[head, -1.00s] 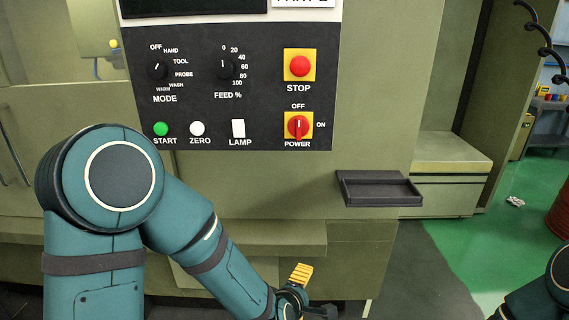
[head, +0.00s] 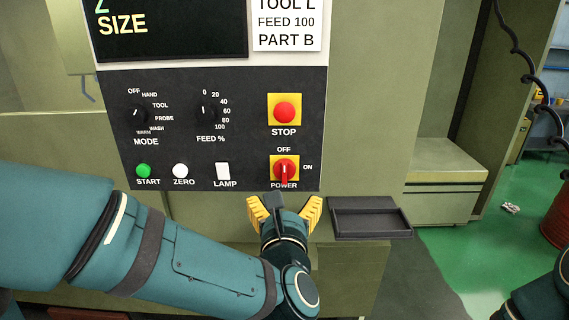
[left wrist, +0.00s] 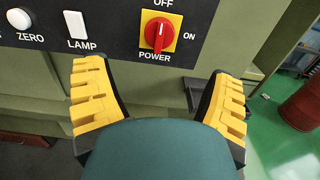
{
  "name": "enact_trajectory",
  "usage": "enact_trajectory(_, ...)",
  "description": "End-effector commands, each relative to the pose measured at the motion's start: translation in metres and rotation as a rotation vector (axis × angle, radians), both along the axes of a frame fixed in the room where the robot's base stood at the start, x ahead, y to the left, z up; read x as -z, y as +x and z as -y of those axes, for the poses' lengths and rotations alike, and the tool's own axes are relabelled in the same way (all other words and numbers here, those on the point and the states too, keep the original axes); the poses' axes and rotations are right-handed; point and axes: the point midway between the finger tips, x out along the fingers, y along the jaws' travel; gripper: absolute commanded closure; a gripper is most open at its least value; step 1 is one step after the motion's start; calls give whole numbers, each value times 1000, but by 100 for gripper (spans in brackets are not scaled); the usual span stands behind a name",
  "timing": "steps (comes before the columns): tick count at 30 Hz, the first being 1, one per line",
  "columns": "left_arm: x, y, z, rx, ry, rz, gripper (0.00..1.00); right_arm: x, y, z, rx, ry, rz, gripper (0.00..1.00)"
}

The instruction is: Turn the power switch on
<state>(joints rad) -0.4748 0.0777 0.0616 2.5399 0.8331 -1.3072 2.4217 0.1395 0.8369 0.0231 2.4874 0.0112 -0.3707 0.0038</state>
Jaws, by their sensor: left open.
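The power switch (head: 284,170) is a red rotary knob on a yellow square plate, at the lower right of the dark control panel. It also shows in the left wrist view (left wrist: 158,35), where its white mark points up toward the OFF label; ON is printed to its right. My left gripper (head: 284,209) is open and empty, just below the switch in the head view. In the left wrist view its two yellow-padded fingers stand apart at either side below the knob, not gripping it. My right gripper is out of view.
The red STOP button (head: 284,112) sits right above the switch. The LAMP rocker (head: 222,171), ZERO button (head: 180,171) and green START button (head: 143,171) line up to its left. A dark shallow tray (head: 368,219) juts out at the lower right, close to my left gripper.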

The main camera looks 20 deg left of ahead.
Motion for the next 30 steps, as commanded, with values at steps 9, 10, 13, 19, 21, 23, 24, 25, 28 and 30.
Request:
enact_trajectory(9,-1,53,-16,-2,1,-2,16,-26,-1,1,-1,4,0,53)
enact_trajectory(10,-1,59,-18,-2,1,-2,16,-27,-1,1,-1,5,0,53)
enact_trajectory(13,-1,77,-23,-1,1,-2,16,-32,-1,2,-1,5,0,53)
enact_trajectory(19,-1,104,-30,0,2,-2,16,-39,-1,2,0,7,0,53)
enact_trajectory(21,-1,110,-32,0,2,-2,16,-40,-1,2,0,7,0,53)
enact_trajectory(23,0,113,-33,2,1,-2,16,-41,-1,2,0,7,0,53)
enact_trajectory(24,0,114,-33,2,1,-2,16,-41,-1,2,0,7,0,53)
enact_trajectory(25,0,115,-33,2,2,-2,16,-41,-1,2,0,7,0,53)
enact_trajectory(28,0,116,-34,2,2,-2,16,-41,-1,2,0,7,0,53)
enact_trajectory(30,0,116,-34,2,2,-2,16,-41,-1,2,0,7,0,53)
